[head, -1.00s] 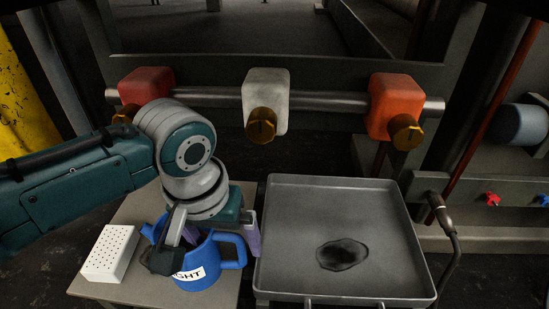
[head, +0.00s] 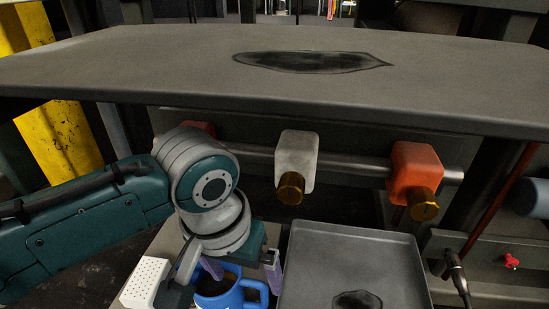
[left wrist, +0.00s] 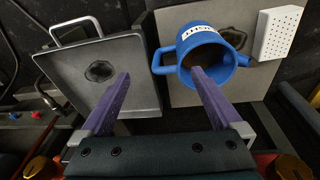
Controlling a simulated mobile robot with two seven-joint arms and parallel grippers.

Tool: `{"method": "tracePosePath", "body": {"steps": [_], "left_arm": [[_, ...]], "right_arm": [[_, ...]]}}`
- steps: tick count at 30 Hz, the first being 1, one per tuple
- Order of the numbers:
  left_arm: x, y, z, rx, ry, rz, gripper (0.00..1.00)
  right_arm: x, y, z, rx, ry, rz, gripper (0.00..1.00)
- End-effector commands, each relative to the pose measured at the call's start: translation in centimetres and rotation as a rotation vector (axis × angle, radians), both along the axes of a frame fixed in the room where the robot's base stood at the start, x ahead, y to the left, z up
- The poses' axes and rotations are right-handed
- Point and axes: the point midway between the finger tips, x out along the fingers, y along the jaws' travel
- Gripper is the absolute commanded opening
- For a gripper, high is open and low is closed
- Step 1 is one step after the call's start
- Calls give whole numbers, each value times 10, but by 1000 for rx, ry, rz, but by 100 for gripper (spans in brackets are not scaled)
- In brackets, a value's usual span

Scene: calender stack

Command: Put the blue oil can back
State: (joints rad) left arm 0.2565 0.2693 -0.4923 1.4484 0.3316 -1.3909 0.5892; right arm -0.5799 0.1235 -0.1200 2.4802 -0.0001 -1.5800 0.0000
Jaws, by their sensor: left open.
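The blue oil can (head: 218,299) stands on a small light table, cut off by the bottom edge of the head view. In the left wrist view the can (left wrist: 226,78) shows its dark open mouth, a white label and a handle on its left. My left gripper (head: 242,268) is open over the can. In the left wrist view its purple fingertips (left wrist: 160,73) lie either side of the handle, the right one over the mouth. Whether that finger touches the can I cannot tell. My right gripper is not in view.
A white perforated box (head: 145,285) stands left of the can. A grey tray (head: 300,258) with a dark stain lies to the right. A wide grey slab (head: 150,75) spans the top, above a white block (head: 296,160) and an orange-red block (head: 417,168) with brass knobs.

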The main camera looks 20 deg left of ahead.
Motion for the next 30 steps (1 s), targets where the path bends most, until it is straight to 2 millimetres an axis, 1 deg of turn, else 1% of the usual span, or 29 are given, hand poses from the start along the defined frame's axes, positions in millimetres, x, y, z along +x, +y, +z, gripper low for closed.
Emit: {"method": "tracePosePath", "body": {"steps": [1,3,5,6,8,9,12,15,19,27,30], "left_arm": [[-15,-9,0,-17,-6,-41,99],[-37,-19,5,-36,-28,-109,99],[-57,-22,13,-42,-54,-162,99],[-70,-22,21,-40,-73,-194,99],[-88,-17,32,-25,-99,-229,99],[-100,-11,41,-11,-113,-247,99],[-124,5,61,36,-140,-279,99],[-141,19,76,78,-152,-298,99],[-149,27,85,107,-158,-308,99],[-149,28,86,109,-159,-311,99],[-149,27,92,108,-159,-310,99]], "right_arm": [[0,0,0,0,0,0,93],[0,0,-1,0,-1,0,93],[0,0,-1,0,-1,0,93],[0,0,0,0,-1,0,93],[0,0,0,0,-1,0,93],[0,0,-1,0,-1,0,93],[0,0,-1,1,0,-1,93],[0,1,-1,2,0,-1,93],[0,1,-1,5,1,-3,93],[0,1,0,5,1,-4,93],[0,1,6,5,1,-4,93]]}}
